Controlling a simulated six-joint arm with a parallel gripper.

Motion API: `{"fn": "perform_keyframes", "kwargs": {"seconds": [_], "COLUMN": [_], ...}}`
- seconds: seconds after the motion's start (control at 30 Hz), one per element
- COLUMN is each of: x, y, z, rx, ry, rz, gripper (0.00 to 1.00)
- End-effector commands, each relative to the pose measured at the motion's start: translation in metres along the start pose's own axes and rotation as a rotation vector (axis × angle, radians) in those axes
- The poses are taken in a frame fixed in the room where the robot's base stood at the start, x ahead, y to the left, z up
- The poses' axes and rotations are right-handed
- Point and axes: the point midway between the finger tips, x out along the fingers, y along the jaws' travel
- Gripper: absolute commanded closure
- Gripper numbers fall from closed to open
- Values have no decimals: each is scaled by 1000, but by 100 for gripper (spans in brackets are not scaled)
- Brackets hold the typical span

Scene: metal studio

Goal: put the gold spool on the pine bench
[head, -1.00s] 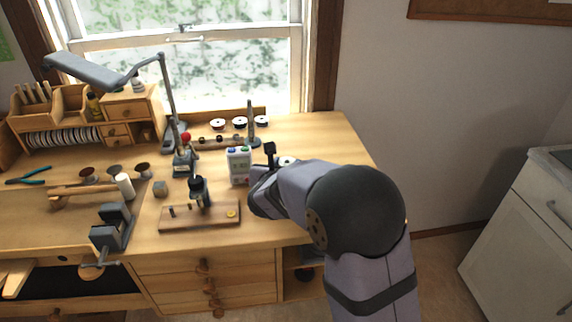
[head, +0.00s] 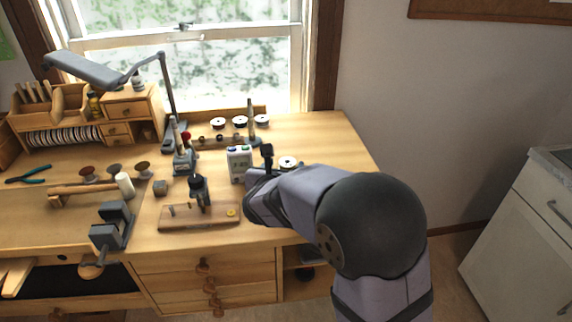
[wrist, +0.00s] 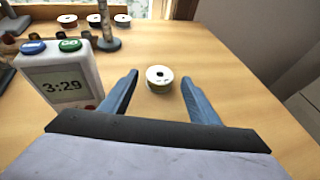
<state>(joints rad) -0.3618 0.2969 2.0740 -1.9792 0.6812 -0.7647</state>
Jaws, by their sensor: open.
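A pale cream-gold spool (wrist: 160,78) with a dark centre hole stands on the bench top, between and just beyond my fingertips in the wrist view. In the head view the spool (head: 288,162) shows at the right, behind my arm. My gripper (wrist: 160,88) is open and empty, with one blue finger at each side of the spool's line. No contact with the spool is visible. The pine bench (head: 325,135) is the light wood worktop under everything. My arm hides much of the gripper in the head view.
A white timer (wrist: 70,75) reading 3:29 stands close to the left finger. A wooden board (head: 190,216) lies front left. The top right of the bench is clear.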

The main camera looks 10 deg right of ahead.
Motion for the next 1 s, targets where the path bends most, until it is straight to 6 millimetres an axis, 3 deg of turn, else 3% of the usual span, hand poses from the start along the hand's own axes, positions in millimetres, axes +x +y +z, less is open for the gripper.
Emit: {"fn": "perform_keyframes", "kwargs": {"seconds": [0.2,0.5,1.0], "x": [-41,-80,-88], "y": [2,1,0], "z": [1,1,0], "rx": [1,0,0], "ry": [-2,-2,0], "rz": [4,2,0], "gripper": [45,45,41]}}
